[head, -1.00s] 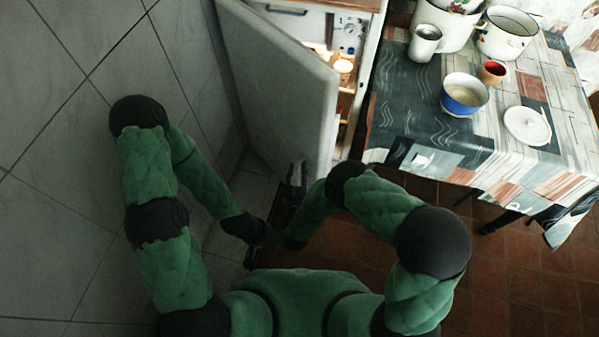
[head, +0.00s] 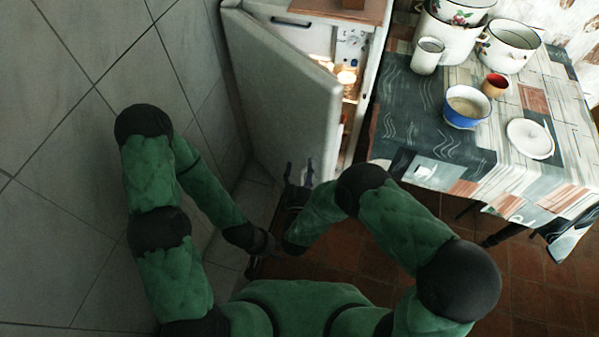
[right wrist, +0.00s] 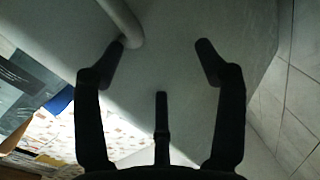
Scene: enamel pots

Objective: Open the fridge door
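The fridge (head: 372,45) stands at the top centre of the head view. Its pale door (head: 280,100) stands ajar, with the lit inside showing through the gap on its right. My right gripper (head: 298,172) is at the door's lower end in the head view. In the right wrist view my right gripper (right wrist: 165,48) has its fingers spread, with nothing between them, facing the door's surface (right wrist: 185,25). A rounded bar, seemingly the door handle (right wrist: 122,18), lies by the left finger. My left gripper (head: 258,266) is low in the head view, dark and partly hidden; its fingers are unclear.
A tiled wall (head: 70,190) is close on the left. Brown floor tiles below the table are open.

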